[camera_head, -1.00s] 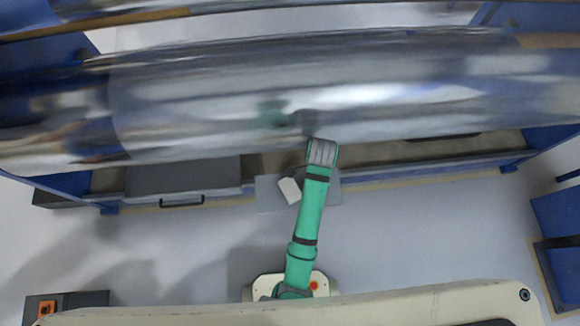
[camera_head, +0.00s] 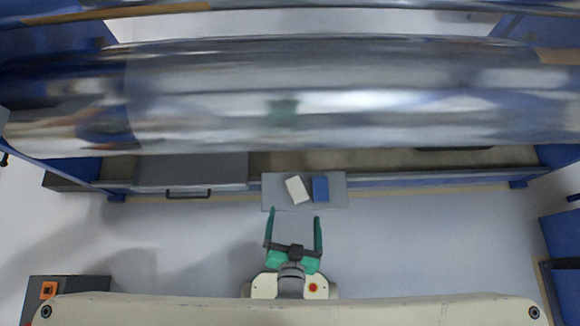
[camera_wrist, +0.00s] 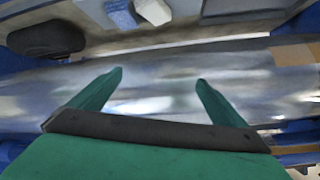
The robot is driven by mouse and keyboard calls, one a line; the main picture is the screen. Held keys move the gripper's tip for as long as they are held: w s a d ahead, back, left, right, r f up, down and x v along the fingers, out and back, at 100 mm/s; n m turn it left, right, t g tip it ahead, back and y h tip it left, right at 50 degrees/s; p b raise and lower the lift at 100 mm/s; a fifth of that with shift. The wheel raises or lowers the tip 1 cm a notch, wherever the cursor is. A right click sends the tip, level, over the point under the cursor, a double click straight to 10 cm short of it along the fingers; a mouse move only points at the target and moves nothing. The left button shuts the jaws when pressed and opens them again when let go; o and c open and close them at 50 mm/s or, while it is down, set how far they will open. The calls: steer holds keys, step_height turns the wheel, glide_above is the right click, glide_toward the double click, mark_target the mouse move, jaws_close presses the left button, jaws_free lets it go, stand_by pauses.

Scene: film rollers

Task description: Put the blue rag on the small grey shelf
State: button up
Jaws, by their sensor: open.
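The blue rag (camera_head: 320,188) lies on the small grey shelf (camera_head: 337,196), right of a white block-like thing (camera_head: 296,190). The rag also shows at the top edge of the wrist view (camera_wrist: 120,14), beside the white thing (camera_wrist: 154,11). My gripper (camera_head: 294,214) is open and empty, its green fingers spread apart just in front of the shelf in the head view. It is apart from the rag. The open fingers also show in the wrist view (camera_wrist: 160,76).
A large shiny film roller (camera_head: 330,95) spans the width behind the shelf. A grey drawer with a handle (camera_head: 192,170) is left of the shelf. A dark box with an orange button (camera_head: 48,290) stands at lower left. Blue frames (camera_head: 560,235) stand at the right. The pale floor in front is clear.

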steer(key=s+a+r+n+t, duration=0.1)
steer(key=s+r+n+t, duration=0.2)
steer(key=r, duration=0.7)
steer(key=shift+s+r+n+y, duration=0.3)
steer(key=shift+s+r+y, duration=0.1)
steer(key=shift+s, duration=0.5)
steer(key=shift+a, duration=0.1)
